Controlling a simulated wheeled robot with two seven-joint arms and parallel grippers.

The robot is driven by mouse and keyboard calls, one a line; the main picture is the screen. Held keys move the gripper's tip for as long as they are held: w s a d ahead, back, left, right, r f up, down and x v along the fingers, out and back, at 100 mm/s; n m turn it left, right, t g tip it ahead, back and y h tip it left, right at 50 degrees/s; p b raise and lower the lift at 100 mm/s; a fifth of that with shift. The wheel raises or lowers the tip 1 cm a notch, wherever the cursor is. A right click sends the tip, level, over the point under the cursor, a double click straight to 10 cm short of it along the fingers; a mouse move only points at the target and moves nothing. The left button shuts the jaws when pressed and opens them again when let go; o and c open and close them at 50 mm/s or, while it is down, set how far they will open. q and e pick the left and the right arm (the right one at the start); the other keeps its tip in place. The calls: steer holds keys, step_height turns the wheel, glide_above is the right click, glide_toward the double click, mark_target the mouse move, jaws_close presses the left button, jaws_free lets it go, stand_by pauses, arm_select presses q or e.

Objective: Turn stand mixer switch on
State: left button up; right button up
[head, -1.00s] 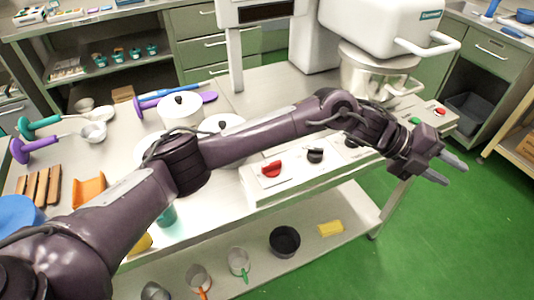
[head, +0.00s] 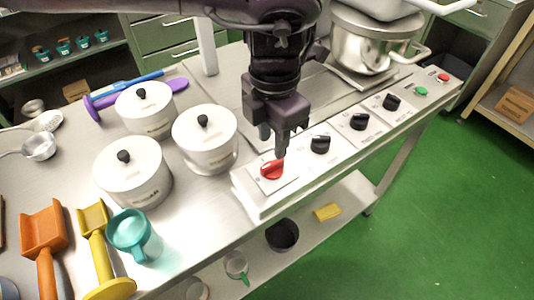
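The stand mixer shows only in part at the top right, with its steel bowl (head: 362,48) on the table. A long white control panel (head: 300,182) runs along the table's front edge. It carries a red knob (head: 271,169), black knobs (head: 320,144), a green button (head: 421,91) and a red button (head: 443,78). No readable label tells which is the mixer switch. My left gripper (head: 273,143) points down just above and behind the red knob, its fingers apart and empty. Whether a fingertip touches the knob I cannot tell. My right gripper is not in view.
White lidded pots (head: 205,138) stand left of the panel. A teal jug (head: 134,234), an orange scoop (head: 44,232) and a yellow scoop (head: 94,222) lie at the front left. The lower shelf holds a dark pot (head: 282,235) and a yellow block (head: 327,212). Green floor is clear at right.

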mark_target(272, 163)
arm_select(q)
step_height(272, 163, down, 6)
steer(key=shift+f, duration=0.1)
steer(key=shift+c, duration=0.3)
jaws_close()
